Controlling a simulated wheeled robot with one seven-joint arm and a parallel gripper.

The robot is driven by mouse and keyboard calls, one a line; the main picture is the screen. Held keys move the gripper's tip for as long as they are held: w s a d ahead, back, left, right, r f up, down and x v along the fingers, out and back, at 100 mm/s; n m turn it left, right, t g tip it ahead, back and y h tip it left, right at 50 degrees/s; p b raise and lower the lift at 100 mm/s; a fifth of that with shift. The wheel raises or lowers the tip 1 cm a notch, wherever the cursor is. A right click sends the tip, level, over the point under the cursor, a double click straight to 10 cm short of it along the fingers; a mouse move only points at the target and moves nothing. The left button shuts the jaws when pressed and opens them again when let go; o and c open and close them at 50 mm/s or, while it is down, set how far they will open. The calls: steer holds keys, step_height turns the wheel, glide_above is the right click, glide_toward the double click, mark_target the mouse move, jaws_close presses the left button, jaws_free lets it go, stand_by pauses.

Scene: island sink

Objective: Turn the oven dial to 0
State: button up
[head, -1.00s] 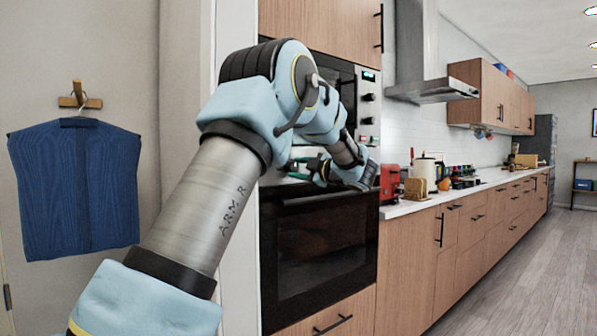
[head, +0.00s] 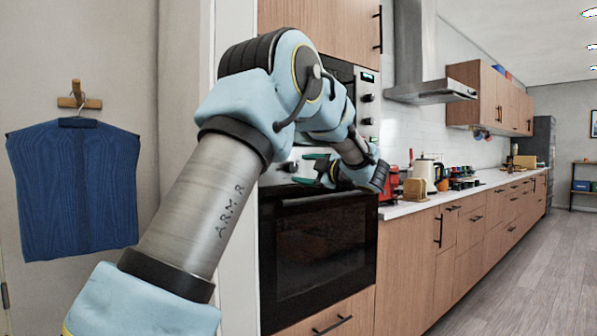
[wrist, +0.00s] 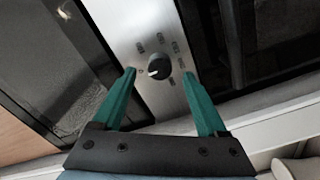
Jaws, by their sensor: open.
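In the wrist view, a round black oven dial (wrist: 160,68) sits on a silver panel strip (wrist: 128,28). A white mark shows on the dial's left side, with small labels around it that are too small to read surely. My gripper (wrist: 159,73) is open and empty; its green fingertips appear on either side of the dial, apart from it. In the head view, my gripper (head: 320,168) is in front of the oven's panel, right of a dark dial (head: 290,167). The black oven door (head: 320,245) is below.
A second appliance with dark knobs (head: 367,97) is above the oven. To the right, a counter (head: 412,203) holds a red toaster (head: 392,188), a kettle and other items. A blue garment (head: 73,190) hangs at left. The floor at right is clear.

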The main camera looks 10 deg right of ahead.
steer(key=v, duration=0.7)
steer(key=shift+s+b, duration=0.15)
steer(key=shift+b, duration=0.25)
steer(key=shift+d, duration=0.15)
